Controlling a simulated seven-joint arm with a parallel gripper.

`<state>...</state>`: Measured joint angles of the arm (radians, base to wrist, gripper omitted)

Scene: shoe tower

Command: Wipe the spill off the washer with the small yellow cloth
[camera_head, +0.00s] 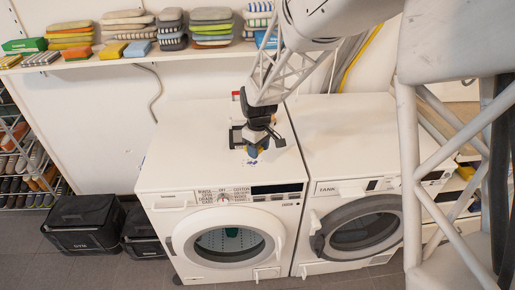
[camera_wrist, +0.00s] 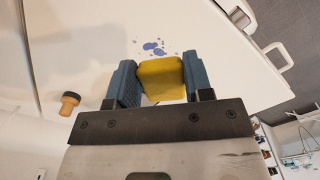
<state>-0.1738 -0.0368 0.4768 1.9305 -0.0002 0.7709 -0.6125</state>
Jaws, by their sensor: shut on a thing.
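My gripper (camera_head: 252,153) is over the top of the left washer (camera_head: 185,160). In the wrist view my gripper (camera_wrist: 160,66) is shut on the small yellow cloth (camera_wrist: 161,80), which sits bunched between the two blue fingers. The spill (camera_wrist: 153,49), several blue blotches and drops, lies on the white washer top (camera_wrist: 205,35) just beyond the cloth. I cannot tell whether the cloth touches the surface. In the head view the gripper hides most of the cloth.
A small brown knob-like object (camera_wrist: 69,103) is left of the gripper in the wrist view. A second washer (camera_head: 360,230) stands on the right. A shelf (camera_head: 100,60) with folded cloths runs behind. Black bins (camera_head: 85,222) stand on the floor at left.

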